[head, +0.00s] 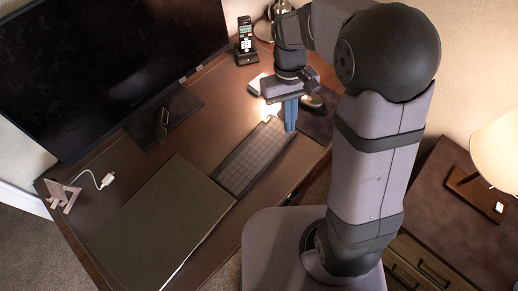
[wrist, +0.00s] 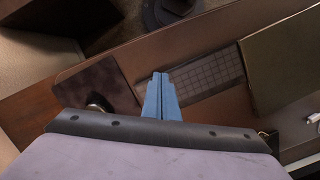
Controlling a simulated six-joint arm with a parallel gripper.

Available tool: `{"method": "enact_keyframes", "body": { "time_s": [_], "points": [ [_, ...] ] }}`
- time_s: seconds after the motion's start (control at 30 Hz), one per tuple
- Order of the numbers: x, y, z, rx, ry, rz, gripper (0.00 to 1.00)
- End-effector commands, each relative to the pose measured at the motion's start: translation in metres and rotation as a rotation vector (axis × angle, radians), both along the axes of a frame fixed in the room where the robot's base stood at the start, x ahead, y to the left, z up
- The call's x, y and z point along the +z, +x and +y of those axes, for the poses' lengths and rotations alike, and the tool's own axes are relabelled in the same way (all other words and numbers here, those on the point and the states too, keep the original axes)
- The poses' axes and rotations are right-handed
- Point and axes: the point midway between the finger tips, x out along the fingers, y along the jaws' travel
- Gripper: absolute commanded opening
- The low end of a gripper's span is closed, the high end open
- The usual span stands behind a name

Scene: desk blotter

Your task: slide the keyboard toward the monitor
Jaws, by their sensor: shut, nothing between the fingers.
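The dark grey keyboard (head: 252,158) lies on the brown desk between the blotter and the mouse pad, and it also shows in the wrist view (wrist: 208,74). The monitor (head: 110,60) stands at the upper left of the head view on a dark base. My gripper (head: 291,128) points down at the keyboard's right end, close to the corner by the mouse pad. Its blue fingers (wrist: 160,78) are together with nothing between them. I cannot tell whether the fingertips touch the keyboard. Part of the keyboard is hidden behind the gripper in the wrist view.
A large dark green blotter (head: 160,222) lies left of the keyboard. A dark mouse pad (head: 318,124) with a mouse (head: 312,101) is on the right. A phone on a stand (head: 245,42) is at the back. Bare desk (head: 215,110) lies between keyboard and monitor.

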Motion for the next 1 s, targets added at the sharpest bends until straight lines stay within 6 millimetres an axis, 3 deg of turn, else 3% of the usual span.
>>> {"method": "enact_keyframes", "body": {
  "time_s": [0.2, 0.4, 0.7, 1.0],
  "points": [
    [-0.021, 0.046, 0.044, 0.151, -0.042, 0.104, 0.0],
    [-0.047, 0.07, 0.086, 0.277, -0.089, 0.196, 0.0],
    [-0.09, 0.075, 0.142, 0.437, -0.164, 0.317, 0.0],
    [-0.111, 0.066, 0.165, 0.507, -0.202, 0.373, 0.0]
  ]
}}
